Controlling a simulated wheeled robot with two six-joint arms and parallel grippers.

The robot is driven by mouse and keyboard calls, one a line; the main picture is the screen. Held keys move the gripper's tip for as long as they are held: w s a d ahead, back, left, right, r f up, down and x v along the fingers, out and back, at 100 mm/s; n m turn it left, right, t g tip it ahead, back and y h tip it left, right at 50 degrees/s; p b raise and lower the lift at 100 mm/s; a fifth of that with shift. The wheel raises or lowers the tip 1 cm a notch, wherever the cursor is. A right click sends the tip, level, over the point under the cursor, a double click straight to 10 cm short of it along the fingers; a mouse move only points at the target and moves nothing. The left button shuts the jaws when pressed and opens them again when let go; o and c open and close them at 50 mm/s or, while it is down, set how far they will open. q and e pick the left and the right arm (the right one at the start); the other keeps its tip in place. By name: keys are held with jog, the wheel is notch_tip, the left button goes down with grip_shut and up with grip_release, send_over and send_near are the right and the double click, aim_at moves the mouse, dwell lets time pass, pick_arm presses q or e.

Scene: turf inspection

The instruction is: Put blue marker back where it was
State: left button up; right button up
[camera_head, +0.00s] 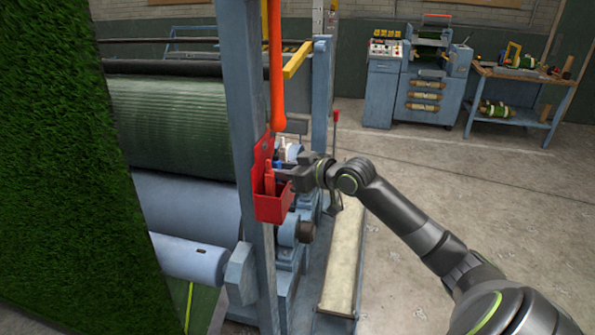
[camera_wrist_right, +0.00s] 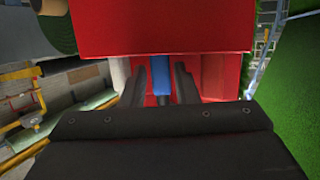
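The blue marker (camera_wrist_right: 161,75) stands between the two fingers of my right gripper (camera_wrist_right: 160,80) in the right wrist view, with a dark end toward the palm. The fingers are close on both sides of it; whether they touch it is unclear. In the head view, my right gripper (camera_head: 286,173) is at the top of a red holder (camera_head: 272,207) on a blue-grey post. A bit of blue shows beside its fingertips. The holder's red wall (camera_wrist_right: 160,30) fills the top of the wrist view. Whether the marker's end is inside it is hidden. My left gripper is not seen.
A red item (camera_head: 269,180) stands in the holder. The blue-grey post (camera_head: 247,120) carries the holder, with an orange bar (camera_head: 276,70) hanging just above. Machine rollers (camera_head: 170,115) and a green turf sheet (camera_head: 70,150) lie to the left. The floor at right is open.

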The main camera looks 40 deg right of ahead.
jog(key=p+v, duration=0.1)
jog(key=v, duration=1.1)
jog(key=shift+f, duration=0.1)
dwell(0.4)
